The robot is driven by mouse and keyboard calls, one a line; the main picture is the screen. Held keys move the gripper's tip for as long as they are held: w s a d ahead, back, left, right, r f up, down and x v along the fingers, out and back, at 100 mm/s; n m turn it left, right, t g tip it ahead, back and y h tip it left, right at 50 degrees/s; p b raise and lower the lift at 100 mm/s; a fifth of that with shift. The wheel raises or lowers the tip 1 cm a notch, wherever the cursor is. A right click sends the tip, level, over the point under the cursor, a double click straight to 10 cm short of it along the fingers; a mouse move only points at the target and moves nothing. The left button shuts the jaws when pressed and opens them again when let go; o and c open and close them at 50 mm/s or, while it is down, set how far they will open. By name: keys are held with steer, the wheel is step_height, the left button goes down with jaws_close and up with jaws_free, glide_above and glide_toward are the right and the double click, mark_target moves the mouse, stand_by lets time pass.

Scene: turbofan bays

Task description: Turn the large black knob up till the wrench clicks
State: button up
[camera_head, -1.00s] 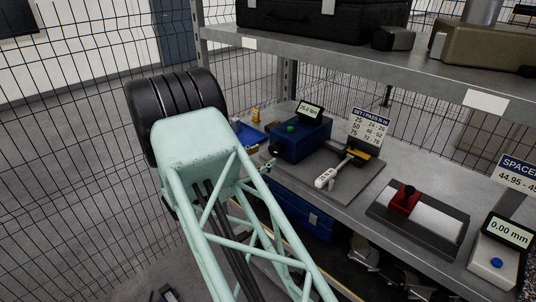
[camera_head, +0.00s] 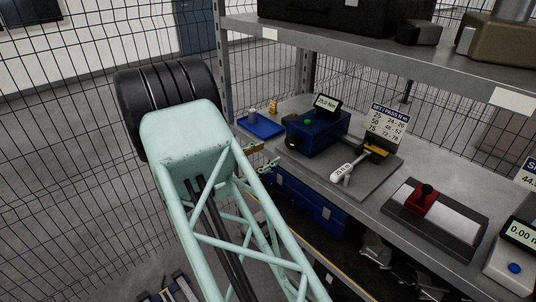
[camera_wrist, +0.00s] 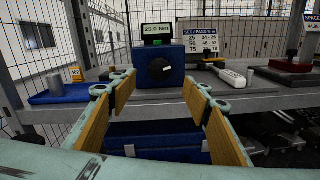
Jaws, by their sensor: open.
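The large black knob (camera_wrist: 159,69) is on the front of a blue tester box (camera_wrist: 178,61), under a small display reading 25.0 Nm. In the head view the box (camera_head: 318,134) stands on the shelf. My gripper (camera_wrist: 158,84) is open and empty. Its two fingers with tan pads stand on either side of the knob in the wrist view, nearer the camera, apart from it. In the head view my fingertips (camera_head: 264,158) show just in front of the shelf edge. The wrench (camera_head: 346,175), with a pale handle, lies on a grey plate right of the box.
A blue tray (camera_head: 261,127) with small items lies left of the box. A printed card (camera_head: 388,124) stands behind the wrench. A red-and-black fixture (camera_head: 423,198) sits further right. Blue drawers (camera_head: 310,200) are below the shelf. Wire fencing stands at left and behind.

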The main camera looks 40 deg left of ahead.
mark_target(289, 143)
steer(key=p, duration=0.2)
steer(key=shift+s+r+p, duration=0.2)
steer(key=shift+p, duration=0.1)
steer(key=shift+s+f+p, duration=0.1)
steer(key=shift+f+p, duration=0.05)
steer(key=shift+p, duration=0.15)
steer(key=shift+w+d, duration=0.2)
steer(key=shift+w, duration=2.1)
steer(key=shift+w+d, duration=0.25)
steer(key=shift+w, duration=2.05)
steer(key=shift+w+d, duration=0.2)
steer(key=shift+w, duration=2.1)
steer(key=shift+c, duration=0.3)
steer(key=c, duration=0.8)
